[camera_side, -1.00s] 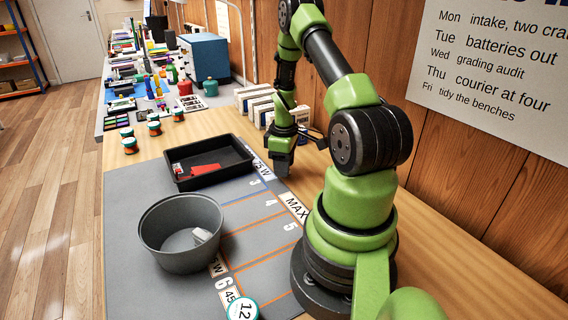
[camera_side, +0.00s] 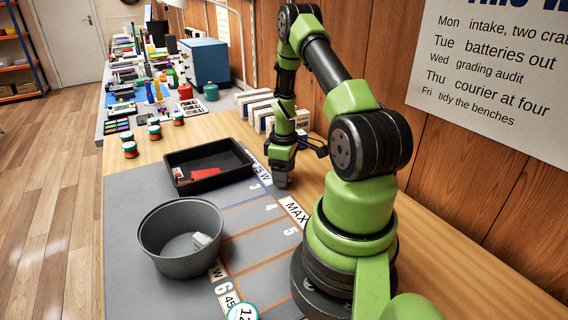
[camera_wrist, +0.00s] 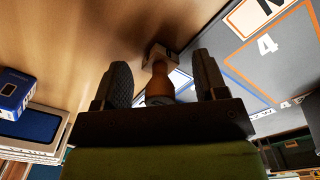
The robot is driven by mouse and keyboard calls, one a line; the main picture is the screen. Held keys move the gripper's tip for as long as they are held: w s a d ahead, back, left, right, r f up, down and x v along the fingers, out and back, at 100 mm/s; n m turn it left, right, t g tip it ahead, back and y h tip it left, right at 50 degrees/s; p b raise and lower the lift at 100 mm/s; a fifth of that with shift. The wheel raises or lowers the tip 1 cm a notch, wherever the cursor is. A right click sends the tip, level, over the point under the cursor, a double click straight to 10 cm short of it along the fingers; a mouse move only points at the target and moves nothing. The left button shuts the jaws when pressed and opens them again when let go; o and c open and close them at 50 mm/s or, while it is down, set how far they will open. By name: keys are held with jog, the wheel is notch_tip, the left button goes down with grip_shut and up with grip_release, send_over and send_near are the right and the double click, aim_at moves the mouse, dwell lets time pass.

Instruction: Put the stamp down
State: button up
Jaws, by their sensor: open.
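The stamp (camera_wrist: 158,88), with a brown rounded handle and a pale block at its end, shows between my fingers in the wrist view. My gripper (camera_wrist: 163,80) is open, with a dark finger on each side of the handle and a visible gap to each. The block end appears against the wooden bench; whether it touches cannot be told for sure. In the side view my gripper (camera_side: 281,183) points down low at the mat's right edge, near the MAX label, and the stamp cannot be made out there.
A black tray (camera_side: 226,177) holding a red item lies left of my gripper. A grey round bin (camera_side: 165,256) with a pale object inside stands nearer the camera. White boxes (camera_side: 254,101) stand behind my gripper. The marked mat (camera_side: 125,211) has clear lanes.

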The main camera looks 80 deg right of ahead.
jog(key=w+a+r+t, duration=0.1)
jog(key=w+a+r, duration=0.15)
jog(key=r, duration=0.65)
jog(key=w+a+r, duration=0.1)
jog(key=a+r, duration=0.2)
jog(key=r, duration=0.7)
jog(key=a+r+m+t, duration=0.1)
jog(key=a+r+t, duration=0.1)
jog(key=a+r, duration=0.45)
jog(key=a+r+m+t, duration=0.2)
jog(key=a+r, duration=0.1)
jog(key=a, duration=0.6)
jog(key=s+a+r+m+t+y, duration=0.1)
jog(key=s+a+t+y, duration=0.1)
jog(key=s+a, duration=0.4)
jog(key=shift+s+a+r, duration=0.3)
jog(key=shift+a+r, duration=0.05)
jog(key=shift+a, duration=0.75)
